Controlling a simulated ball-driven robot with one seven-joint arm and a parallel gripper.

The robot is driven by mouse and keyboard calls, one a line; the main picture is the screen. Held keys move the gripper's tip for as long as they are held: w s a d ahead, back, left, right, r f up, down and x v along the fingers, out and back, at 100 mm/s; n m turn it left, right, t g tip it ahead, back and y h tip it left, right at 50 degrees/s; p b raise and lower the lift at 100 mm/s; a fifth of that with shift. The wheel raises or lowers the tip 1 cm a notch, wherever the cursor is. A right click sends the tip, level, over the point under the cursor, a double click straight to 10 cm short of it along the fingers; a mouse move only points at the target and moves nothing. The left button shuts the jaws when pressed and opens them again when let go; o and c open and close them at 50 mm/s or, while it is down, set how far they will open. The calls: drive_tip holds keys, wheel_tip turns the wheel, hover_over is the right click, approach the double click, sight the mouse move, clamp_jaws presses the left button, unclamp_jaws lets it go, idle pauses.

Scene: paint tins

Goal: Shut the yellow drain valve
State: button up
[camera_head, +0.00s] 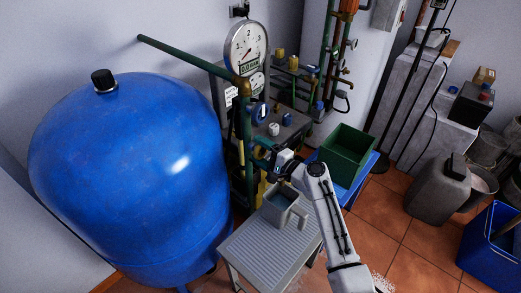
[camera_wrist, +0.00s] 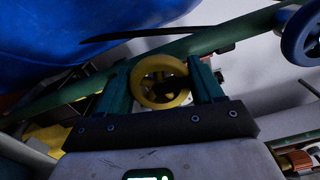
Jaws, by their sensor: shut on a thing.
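The yellow drain valve's handwheel (camera_wrist: 143,84) shows in the wrist view, its round rim between two dark green fingers. My gripper (camera_wrist: 162,80) is shut on this wheel, one finger at each side. In the head view my gripper (camera_head: 266,160) reaches in beside the green vertical pipe, to the right of the blue tank (camera_head: 125,170). There the wheel is hidden or too small to make out. How far the valve is turned cannot be told.
A metal jug (camera_head: 284,210) stands on the grey ribbed table (camera_head: 262,252) just below my gripper. A blue handwheel (camera_head: 261,112) and a round gauge (camera_head: 246,50) sit above. A green crate (camera_head: 345,150) is to the right. Tiled floor (camera_head: 395,225) lies open beyond.

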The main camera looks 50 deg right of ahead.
idle(0.4)
drive_tip(key=o, duration=1)
